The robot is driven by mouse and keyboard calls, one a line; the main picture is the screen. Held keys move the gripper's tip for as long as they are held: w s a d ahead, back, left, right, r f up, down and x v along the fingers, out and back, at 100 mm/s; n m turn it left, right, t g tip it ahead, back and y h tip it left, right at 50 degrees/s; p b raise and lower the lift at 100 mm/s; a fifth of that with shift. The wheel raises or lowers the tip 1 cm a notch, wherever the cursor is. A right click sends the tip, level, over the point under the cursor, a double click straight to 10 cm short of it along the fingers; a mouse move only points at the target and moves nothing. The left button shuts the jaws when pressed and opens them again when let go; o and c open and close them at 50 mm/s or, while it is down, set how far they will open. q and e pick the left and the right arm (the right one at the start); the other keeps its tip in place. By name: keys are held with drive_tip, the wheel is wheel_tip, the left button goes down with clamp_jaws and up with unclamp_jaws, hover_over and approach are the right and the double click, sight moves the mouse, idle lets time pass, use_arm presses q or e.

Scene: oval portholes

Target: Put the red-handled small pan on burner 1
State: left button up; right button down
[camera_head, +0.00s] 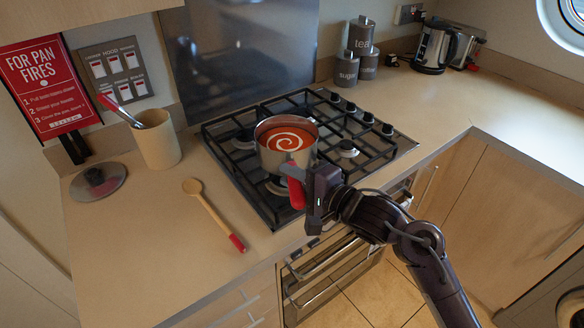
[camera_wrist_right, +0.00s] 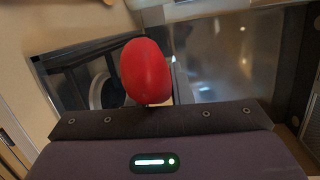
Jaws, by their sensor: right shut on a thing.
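The small steel pan (camera_head: 285,153) holds orange-red soup with a white swirl. It is upright over the left part of the black gas hob (camera_head: 238,172); I cannot tell whether its base touches the grate. A burner shows partly below it. My right gripper (camera_head: 308,190) is shut on the pan's red handle (camera_head: 296,190), on the near side of the pan. In the right wrist view the rounded red handle end (camera_wrist_right: 147,72) stands up at the jaws. No burner number is readable. My left gripper is not in view.
A wooden spoon (camera_head: 210,210) with a red end, a glass lid (camera_head: 98,182) and a utensil pot (camera_head: 157,140) lie or stand left of the hob. Hob knobs (camera_head: 367,118), canisters (camera_head: 360,60) and a kettle (camera_head: 436,45) are at the back right. The right counter is mostly clear.

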wheel_tip(320, 180, down, 3)
drive_tip(key=shift+f, duration=0.2)
drive_tip(key=c, duration=1.6)
unclamp_jaws()
drive_tip(key=shift+f, duration=0.4)
drive_tip(key=o, duration=0.3)
drive_tip(key=shift+s, duration=0.1)
drive_tip(key=shift+r, duration=0.1)
